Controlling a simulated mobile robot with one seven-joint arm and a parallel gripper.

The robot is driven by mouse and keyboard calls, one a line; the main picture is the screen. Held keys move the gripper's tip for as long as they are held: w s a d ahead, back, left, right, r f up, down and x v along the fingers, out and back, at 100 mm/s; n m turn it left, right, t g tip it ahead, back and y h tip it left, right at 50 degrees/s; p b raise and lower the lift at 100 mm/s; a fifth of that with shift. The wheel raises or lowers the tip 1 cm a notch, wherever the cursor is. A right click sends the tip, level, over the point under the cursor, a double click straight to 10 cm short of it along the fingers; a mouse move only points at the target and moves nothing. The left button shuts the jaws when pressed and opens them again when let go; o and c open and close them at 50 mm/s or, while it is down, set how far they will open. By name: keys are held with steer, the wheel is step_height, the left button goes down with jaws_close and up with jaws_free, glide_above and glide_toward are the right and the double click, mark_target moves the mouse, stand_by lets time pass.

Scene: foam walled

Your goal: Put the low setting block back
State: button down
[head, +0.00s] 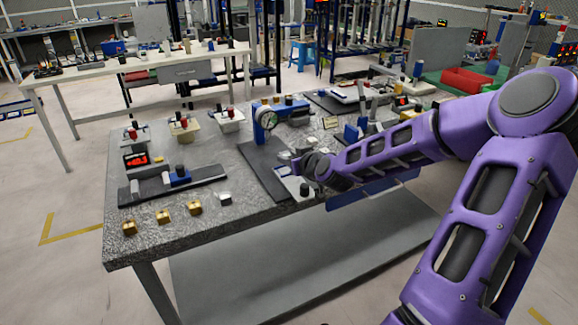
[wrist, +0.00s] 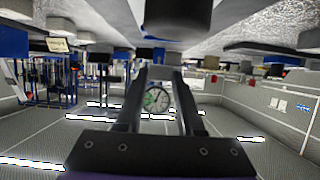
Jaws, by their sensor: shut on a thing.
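My gripper (head: 287,166) is over the dark mat beside the dial gauge stand in the head view. In the wrist view its two fingers (wrist: 160,76) are close together, shut on a small greyish block (wrist: 159,72) at the tips. That block is mostly hidden, and I cannot read which setting block it is. The dial gauge (head: 268,119) has a blue stand and is just beyond my gripper; its face also shows between the fingers in the wrist view (wrist: 157,100). Gold blocks (head: 163,216) and a silver block (head: 225,198) stand in a row near the table's front left edge.
The grey speckled table (head: 215,228) has a dark rail fixture with a blue part (head: 180,176) at left and a red-lit display (head: 136,159) behind it. A black knob (head: 305,190) is close to my gripper. Bare table lies between the front row and the mat.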

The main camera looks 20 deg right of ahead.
step_height(320, 180, up, 6)
steer(key=a+p, duration=0.1)
steer(key=s+a+n+y+p, duration=0.1)
steer(key=s+a, duration=0.2)
steer(key=a, duration=0.5)
steer(key=s+a+n+y+p, duration=0.2)
steer(key=s+a, duration=0.2)
steer(key=a, duration=0.4)
steer(key=shift+r+g+y, duration=0.3)
steer(key=shift+r+g, duration=0.05)
steer(key=shift+g, duration=0.05)
steer(key=shift+d, duration=0.35)
